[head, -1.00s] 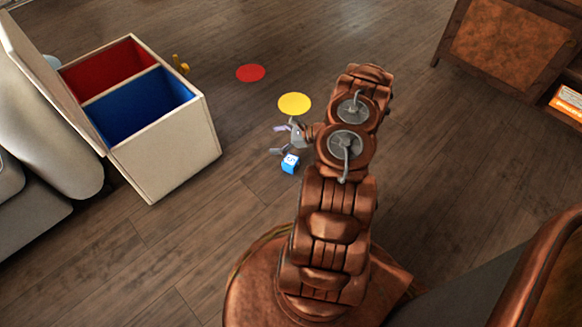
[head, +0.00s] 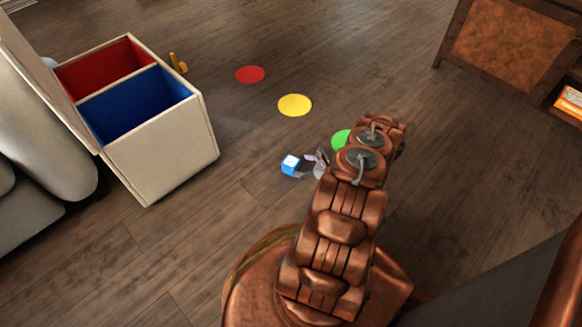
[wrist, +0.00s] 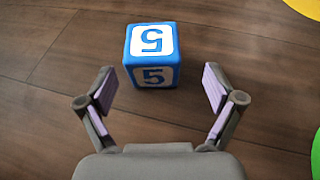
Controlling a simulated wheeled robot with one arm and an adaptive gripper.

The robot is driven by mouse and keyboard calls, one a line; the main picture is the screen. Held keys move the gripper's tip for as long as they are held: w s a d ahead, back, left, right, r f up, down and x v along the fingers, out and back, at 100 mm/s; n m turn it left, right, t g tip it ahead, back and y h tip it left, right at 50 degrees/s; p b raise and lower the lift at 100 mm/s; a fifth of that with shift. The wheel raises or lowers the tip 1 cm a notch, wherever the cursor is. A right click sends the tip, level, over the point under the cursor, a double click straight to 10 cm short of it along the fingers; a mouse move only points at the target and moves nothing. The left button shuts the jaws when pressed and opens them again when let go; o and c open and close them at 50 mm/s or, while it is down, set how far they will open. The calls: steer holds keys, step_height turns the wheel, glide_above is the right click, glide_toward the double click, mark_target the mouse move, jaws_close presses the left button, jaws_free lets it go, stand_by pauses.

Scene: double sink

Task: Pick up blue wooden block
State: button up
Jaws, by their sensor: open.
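The blue wooden block (head: 290,164) sits on the wooden floor, left of my gripper (head: 312,164) in the head view. In the wrist view the block (wrist: 152,54) is a blue cube with white panels and a number 5 on its top and near faces. My gripper (wrist: 159,88) is open and empty there, its two fingers spread apart. The block lies just beyond the fingertips, roughly centred between them. My arm hides part of the gripper in the head view.
A box (head: 165,160) with red and blue compartments and an open lid stands at left. Red (head: 250,75), yellow (head: 295,105) and green (head: 341,139) discs lie on the floor. A small yellow object (head: 178,63) stands behind the box. A cabinet (head: 505,48) is at upper right.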

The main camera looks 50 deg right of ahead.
mark_target(291, 165)
steer(key=shift+a+b+x, duration=0.25)
steer(key=shift+b+x, duration=0.75)
steer(key=shift+x, duration=0.45)
steer(key=shift+b+x, duration=0.5)
steer(key=shift+x, duration=0.65)
steer(key=shift+a, duration=0.1)
steer(key=c, duration=1.3)
steer(key=shift+r, duration=0.15)
